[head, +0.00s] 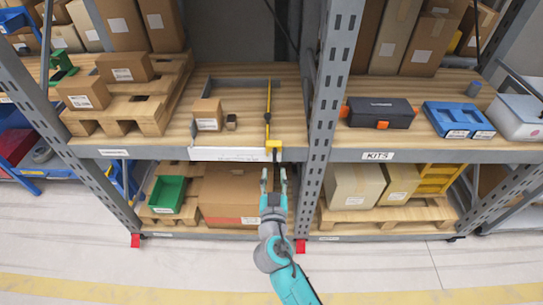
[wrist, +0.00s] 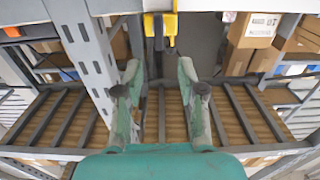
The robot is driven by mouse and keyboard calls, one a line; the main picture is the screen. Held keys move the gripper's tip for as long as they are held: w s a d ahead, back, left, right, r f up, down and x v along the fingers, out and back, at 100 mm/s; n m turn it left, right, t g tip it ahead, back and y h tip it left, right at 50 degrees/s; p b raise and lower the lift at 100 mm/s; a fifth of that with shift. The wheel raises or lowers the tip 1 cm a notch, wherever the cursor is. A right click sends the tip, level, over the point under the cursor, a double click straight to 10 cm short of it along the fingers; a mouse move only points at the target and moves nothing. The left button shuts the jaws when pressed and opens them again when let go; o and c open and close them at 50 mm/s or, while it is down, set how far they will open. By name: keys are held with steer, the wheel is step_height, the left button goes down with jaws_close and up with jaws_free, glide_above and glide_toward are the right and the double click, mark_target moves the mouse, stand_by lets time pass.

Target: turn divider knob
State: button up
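A yellow divider (head: 268,112) runs front to back across the wooden shelf in the head view. Its yellow end block (head: 273,147) sits at the shelf's front edge. In the wrist view the yellow end (wrist: 160,8) shows at the top middle, with grey parts (wrist: 159,28) hanging below it; which part is the knob I cannot tell clearly. My gripper (head: 273,172) is open and empty, just in front of and below the end block in the head view. In the wrist view its two fingers (wrist: 159,72) are spread wide, with the yellow end beyond and between them, apart from both.
A grey rack post (head: 325,120) stands close right of my gripper. Small cardboard boxes (head: 207,114) sit left of the divider; a dark toolbox (head: 379,112) is in the right bay. Below are a large carton (head: 228,188) and a green bin (head: 168,193). The front floor is clear.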

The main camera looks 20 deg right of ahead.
mark_target(275, 156)
steer(key=x, duration=0.8)
steer(key=shift+w+d+f, duration=0.1)
steer(key=shift+w+d, duration=0.05)
steer(key=shift+c, duration=0.2)
jaws_close()
